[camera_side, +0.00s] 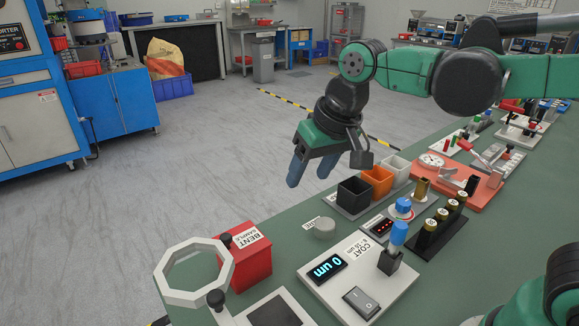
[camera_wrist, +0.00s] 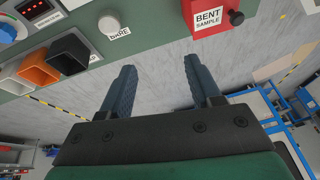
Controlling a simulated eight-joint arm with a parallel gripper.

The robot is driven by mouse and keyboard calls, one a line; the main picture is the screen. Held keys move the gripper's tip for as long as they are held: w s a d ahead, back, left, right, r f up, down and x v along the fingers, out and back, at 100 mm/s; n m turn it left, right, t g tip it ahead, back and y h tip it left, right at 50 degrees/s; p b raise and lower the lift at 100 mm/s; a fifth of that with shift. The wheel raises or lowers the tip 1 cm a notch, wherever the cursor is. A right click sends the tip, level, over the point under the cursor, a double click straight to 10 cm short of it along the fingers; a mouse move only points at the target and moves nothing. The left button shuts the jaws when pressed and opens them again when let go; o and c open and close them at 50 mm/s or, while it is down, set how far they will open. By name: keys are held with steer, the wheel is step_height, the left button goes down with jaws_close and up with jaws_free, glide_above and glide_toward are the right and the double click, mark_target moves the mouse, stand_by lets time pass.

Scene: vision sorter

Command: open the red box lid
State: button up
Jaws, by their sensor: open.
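The red box (camera_side: 247,262) stands near the front-left edge of the green bench in the side view, with a white "BENT SAMPLE" label. A black knob (camera_side: 226,240) shows at its left side. No inside of the box shows, and the lid seam cannot be made out. In the wrist view the red box (camera_wrist: 200,30) is at the top, cut by the frame edge, with its black knob (camera_wrist: 236,17) at the right. My gripper (camera_side: 310,172) is open and empty, above and beyond the box, over the bench's left edge. Its fingers (camera_wrist: 160,70) point toward the bench in the wrist view.
A white octagonal ring (camera_side: 165,277) stands left of the box. A coating gauge (camera_side: 335,295), a grey disc (camera_side: 324,227), and black, orange (camera_side: 377,180) and white bins line the bench to the right. Floor lies open left of the bench.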

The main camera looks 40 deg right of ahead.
steer(key=w+a+g, duration=0.2)
steer(key=w+a, duration=0.1)
steer(key=a, duration=0.2)
steer(key=m+g, duration=0.2)
glide_above(225, 236)
steer(key=shift+d+f+h, duration=0.2)
steer(key=shift+f+h, duration=0.2)
steer(key=shift+f, duration=0.7)
steer(key=shift+a+f, duration=0.2)
steer(key=shift+f, duration=2.7)
jaws_close()
